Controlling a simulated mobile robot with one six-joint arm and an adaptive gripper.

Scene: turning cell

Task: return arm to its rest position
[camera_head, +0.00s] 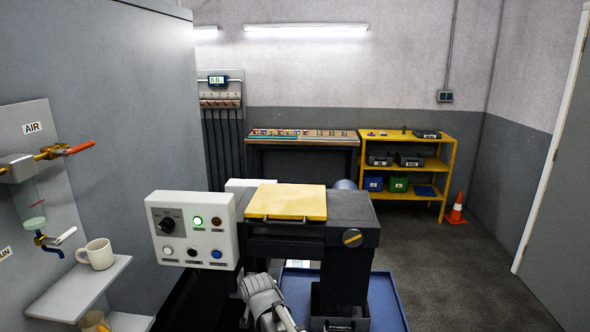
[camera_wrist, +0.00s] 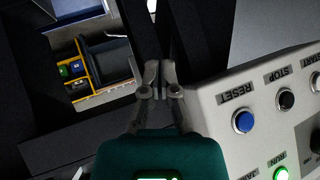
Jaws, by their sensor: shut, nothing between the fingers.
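My gripper (camera_wrist: 159,90) shows in the wrist view with its two grey fingertips together and nothing between them. It is beside the white control panel (camera_wrist: 225,100), apart from its buttons as far as I can tell. In the head view a grey part of my arm (camera_head: 263,298) shows low in the middle, below the control panel (camera_head: 193,208); the fingertips cannot be made out there. The panel carries a lit green button (camera_head: 198,220) and a blue button (camera_head: 216,254), which also shows in the wrist view (camera_wrist: 243,122).
A dark machine with a yellow top plate (camera_head: 287,202) stands close by my arm. A blue tray (camera_head: 388,300) lies below it. At left, a shelf (camera_head: 85,285) holds a white mug (camera_head: 97,254). A yellow rack (camera_head: 432,165) and an orange cone (camera_head: 456,208) stand behind; floor at right is clear.

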